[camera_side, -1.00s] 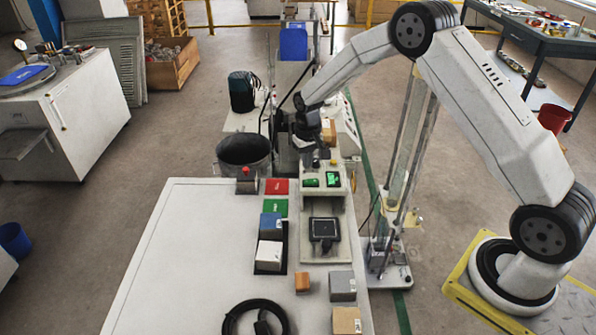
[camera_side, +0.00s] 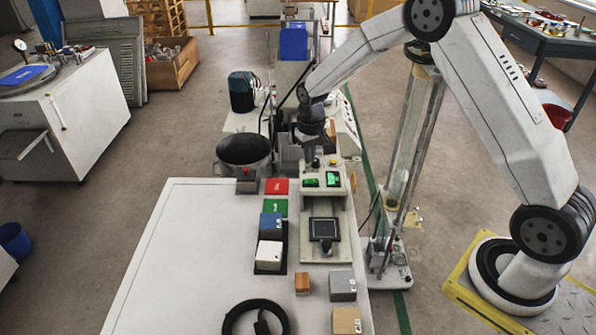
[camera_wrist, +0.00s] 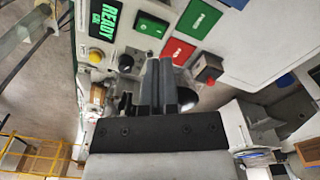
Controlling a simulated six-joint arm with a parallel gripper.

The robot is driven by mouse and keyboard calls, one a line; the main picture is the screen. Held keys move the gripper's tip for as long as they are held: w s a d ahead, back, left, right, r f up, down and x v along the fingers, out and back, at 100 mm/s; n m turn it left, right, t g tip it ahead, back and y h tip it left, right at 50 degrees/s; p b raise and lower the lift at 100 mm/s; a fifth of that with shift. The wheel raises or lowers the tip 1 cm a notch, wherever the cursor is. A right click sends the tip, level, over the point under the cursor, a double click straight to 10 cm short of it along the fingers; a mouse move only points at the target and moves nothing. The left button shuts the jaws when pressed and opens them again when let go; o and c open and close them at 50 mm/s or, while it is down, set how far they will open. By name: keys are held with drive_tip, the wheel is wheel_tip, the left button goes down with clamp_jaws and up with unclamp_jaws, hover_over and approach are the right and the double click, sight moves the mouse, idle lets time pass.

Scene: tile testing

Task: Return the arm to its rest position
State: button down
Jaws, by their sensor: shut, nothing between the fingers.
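My gripper (camera_side: 309,156) hangs at the end of my arm over the far end of the testing machine (camera_side: 338,249). In the wrist view its two grey fingers (camera_wrist: 158,62) are together, with nothing between them. They point toward the machine's panel, which has a black knob (camera_wrist: 126,62) and a lit green READY display (camera_wrist: 105,18). In the side view the fingertips are small and partly lost against the dark parts behind them. A blue block (camera_side: 271,224) and a white block (camera_side: 269,255) sit on a black tray on the table, away from my gripper.
The white table (camera_side: 190,260) is clear on its left. A red pad (camera_side: 277,186), a green pad (camera_side: 275,207) and a dark bin (camera_side: 243,150) are near my gripper. An orange block (camera_side: 302,282), grey block (camera_side: 342,286), tan block (camera_side: 347,320) and black coil (camera_side: 229,322) lie at the front.

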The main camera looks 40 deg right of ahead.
drive_tip(key=s+a+r+n, duration=0.1)
drive_tip(key=s+a+r, duration=0.1)
drive_tip(key=s, duration=0.5)
drive_tip(key=s+a+r+t, duration=0.1)
drive_tip(key=s+a+r, duration=0.1)
drive_tip(key=s, duration=0.5)
drive_tip(key=s+a+r+n+t, duration=0.1)
drive_tip(key=s+a+r, duration=0.1)
drive_tip(key=s, duration=0.6)
drive_tip(key=shift+r+n, duration=0.3)
drive_tip(key=shift+r, duration=0.05)
